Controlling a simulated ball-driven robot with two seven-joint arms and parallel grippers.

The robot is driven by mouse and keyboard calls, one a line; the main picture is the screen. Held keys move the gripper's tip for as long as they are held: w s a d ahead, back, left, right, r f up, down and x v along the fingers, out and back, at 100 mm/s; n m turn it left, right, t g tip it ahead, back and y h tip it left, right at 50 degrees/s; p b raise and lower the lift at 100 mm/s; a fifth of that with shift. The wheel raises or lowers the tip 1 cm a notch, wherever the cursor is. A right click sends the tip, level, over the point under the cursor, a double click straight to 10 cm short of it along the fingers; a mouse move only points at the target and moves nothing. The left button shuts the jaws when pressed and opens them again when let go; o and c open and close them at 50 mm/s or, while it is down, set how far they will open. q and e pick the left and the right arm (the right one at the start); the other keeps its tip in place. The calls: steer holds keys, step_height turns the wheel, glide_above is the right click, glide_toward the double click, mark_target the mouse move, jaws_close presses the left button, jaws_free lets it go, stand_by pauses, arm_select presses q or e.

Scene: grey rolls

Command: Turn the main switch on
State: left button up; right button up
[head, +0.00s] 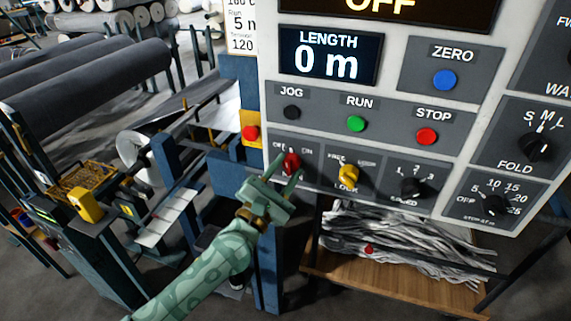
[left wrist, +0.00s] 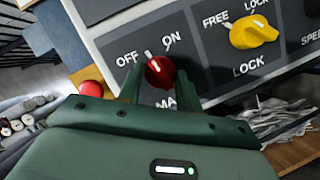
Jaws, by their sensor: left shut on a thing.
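The main switch is a red rotary knob (head: 291,163) at the lower left of the white control panel, between the labels OFF and ON. In the left wrist view the red knob (left wrist: 160,71) has a white mark at its upper left, near OFF; its exact angle is hard to tell. The label below is partly hidden and reads "MA". My left gripper (head: 284,174) is at the knob, with one finger on each side, and is shut on it. The gripper also shows in the left wrist view (left wrist: 157,80). My right gripper is not in view.
Right of the switch are a yellow lock knob (head: 348,174) and a black speed knob (head: 412,187). Above are green RUN (head: 356,124) and red STOP (head: 427,136) buttons. A red button on yellow (head: 251,133) sits close to the left. The top display (head: 400,8) reads OFF.

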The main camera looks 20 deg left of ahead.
arm_select(q)
steer(key=m+g+p, duration=0.1)
steer(key=m+p, duration=0.2)
steer(key=m+g+h+p, duration=0.1)
steer(key=m+p, duration=0.2)
steer(key=p, duration=0.1)
steer(key=r+m+g+p, duration=0.1)
steer(key=m+p, duration=0.2)
steer(key=m, duration=0.1)
steer(key=shift+a+r+g+h, duration=0.1)
steer(key=shift+a+g+h, duration=0.05)
steer(key=shift+g+h, duration=0.15)
steer(key=shift+f+m+g+p, duration=0.2)
steer(key=shift+m+g+p, duration=0.2)
steer(key=shift+m+p, duration=0.95)
steer(key=shift+n, duration=0.25)
steer(key=o, duration=1)
steer(key=v, duration=1.6)
steer(key=shift+s, duration=0.2)
